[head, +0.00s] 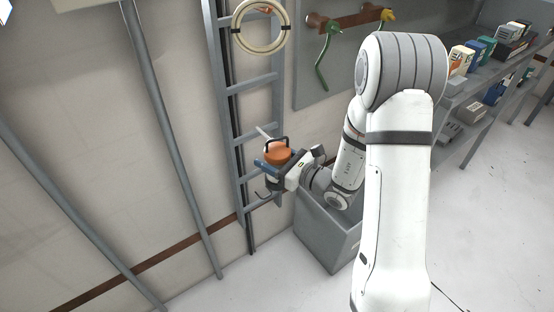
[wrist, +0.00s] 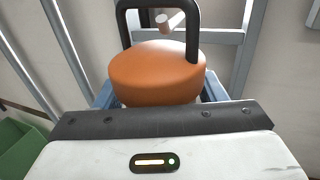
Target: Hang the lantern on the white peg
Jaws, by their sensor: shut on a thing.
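The lantern (head: 278,151) has an orange rounded top and a black arched handle. It is in my gripper (head: 280,171), close in front of a blue-grey ladder rack on the wall. In the wrist view, the orange top of the lantern (wrist: 157,75) stands roughly upright beyond my gripper, whose jaws are largely hidden there. A pale peg (wrist: 170,22) shows through the handle's opening; I cannot tell whether the handle is around it or in front of it. The white peg (head: 263,132) also shows in the head view, just above and left of the lantern.
The ladder rack (head: 241,139) carries a cream ring (head: 261,27) higher up. A grey bin (head: 325,235) stands below my arm. Grey poles lean at the left. A board with a green hook (head: 322,62) is at upper right, and a loaded shelf (head: 470,85) is farther right.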

